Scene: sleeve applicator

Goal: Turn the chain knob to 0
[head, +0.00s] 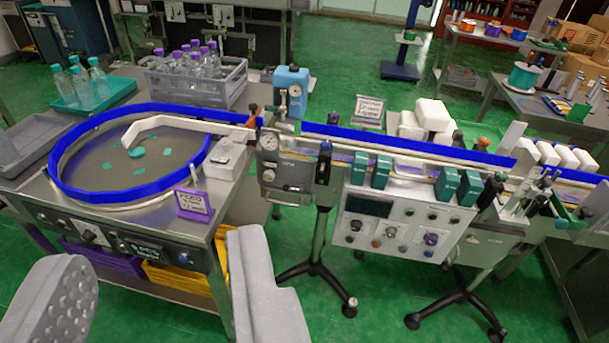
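Several knobs sit on the white control panel (385,228) under the conveyor at centre right, among them a purple-tinted knob (430,239), a grey knob (391,232) and a dark knob (356,225). More dark knobs (90,236) are on the front panel of the round feed table at left. The labels are too small to read, so I cannot tell which knob is the chain knob or where it points. My gripper (160,250) is open and empty at lower left, its two grey fingers wide apart in front of the feed table.
A blue-rimmed round table (205,150) holds green pieces. A purple sign (194,204) stands at its front edge. A grey crate of bottles (197,88) is behind. Black tripod legs (317,260) stand below the conveyor. The green floor (370,305) in front is clear.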

